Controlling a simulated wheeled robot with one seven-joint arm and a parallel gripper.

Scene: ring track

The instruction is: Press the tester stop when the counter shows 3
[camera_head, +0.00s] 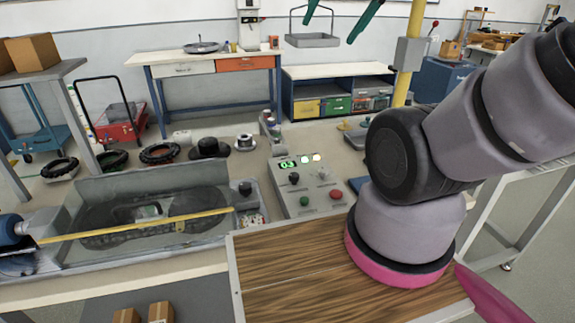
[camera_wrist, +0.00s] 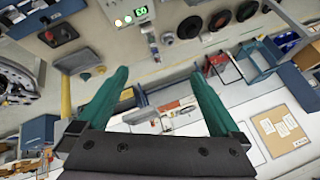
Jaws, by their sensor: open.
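The grey tester control panel (camera_head: 318,211) stands right of the belt tester (camera_head: 150,212) in the head view. Its small green counter display (camera_head: 287,165) appears to read 03. A red button (camera_head: 336,194) and a green button (camera_head: 304,201) sit on the panel's front part. The display shows upside down at the top of the wrist view (camera_wrist: 140,12). My gripper (camera_head: 329,33) has its teal fingers at the top of the head view, well above the panel. In the wrist view my gripper (camera_wrist: 156,72) is open and empty, fingers wide apart.
A black knob (camera_head: 293,178) is behind the green button. A wooden board (camera_head: 290,275) lies in front of the panel. Black rings (camera_head: 159,153) lie behind the tester. A yellow post (camera_head: 413,45) with a grey box rises behind my arm. A hanging tray (camera_head: 312,41) is near my fingers.

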